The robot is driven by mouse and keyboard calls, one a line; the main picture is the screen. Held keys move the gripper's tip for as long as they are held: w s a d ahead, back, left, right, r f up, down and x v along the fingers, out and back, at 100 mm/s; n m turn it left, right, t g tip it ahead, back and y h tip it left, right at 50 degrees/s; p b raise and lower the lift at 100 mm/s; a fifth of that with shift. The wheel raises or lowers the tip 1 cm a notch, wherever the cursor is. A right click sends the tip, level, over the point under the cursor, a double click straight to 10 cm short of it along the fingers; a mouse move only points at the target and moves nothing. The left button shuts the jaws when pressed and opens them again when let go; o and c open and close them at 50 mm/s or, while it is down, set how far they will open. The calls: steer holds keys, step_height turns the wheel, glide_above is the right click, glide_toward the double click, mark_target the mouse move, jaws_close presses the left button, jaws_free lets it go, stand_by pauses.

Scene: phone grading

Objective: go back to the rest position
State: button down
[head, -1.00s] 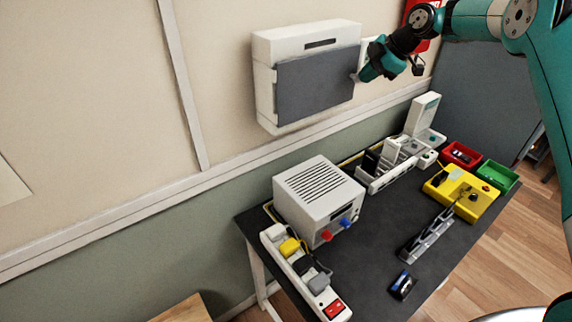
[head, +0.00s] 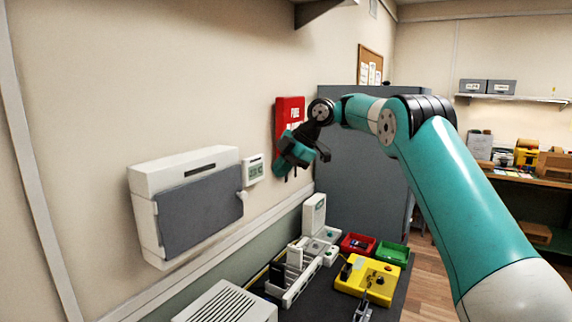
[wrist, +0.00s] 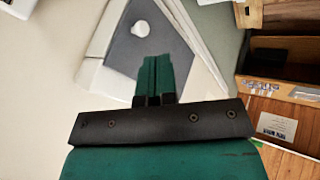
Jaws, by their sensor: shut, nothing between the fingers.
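My gripper (head: 287,174) is teal and black. It hangs in the air at the end of my raised arm, in front of the wall, right of the small thermostat-like panel and overlapping the red wall box in the head view. In the wrist view, its teal fingers (wrist: 155,76) are together with nothing between them. The white wall cabinet (head: 185,165) has a closed grey door (head: 200,213) with a round white knob (head: 241,195). The gripper is apart from this door. The knob also shows in the wrist view (wrist: 141,29), beyond the fingers.
Below is a dark workbench with a white slotted rack (head: 291,285), a yellow fixture (head: 357,275), a red bin (head: 356,243) and a green bin (head: 391,253). A grey partition (head: 350,130) stands behind my arm. A wooden bench and shelf (head: 515,98) are at far right.

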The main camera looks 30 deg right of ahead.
steer(key=s+a+m+g+b, duration=0.2)
steer(key=s+a+m+b, duration=0.35)
steer(key=s+a, duration=1.1)
steer(key=s+f+m+g, duration=0.1)
steer(key=s+f+m, duration=0.3)
steer(key=s, duration=0.9)
steer(key=s+a+f+m+g+h, duration=0.1)
steer(key=s+f+m, duration=0.2)
steer(key=s+f, duration=0.4)
steer(key=s+b, duration=0.1)
steer(key=s, duration=0.5)
steer(key=shift+s+m+h, duration=0.2)
steer(key=shift+m+h, duration=0.1)
steer(key=shift+m, duration=0.05)
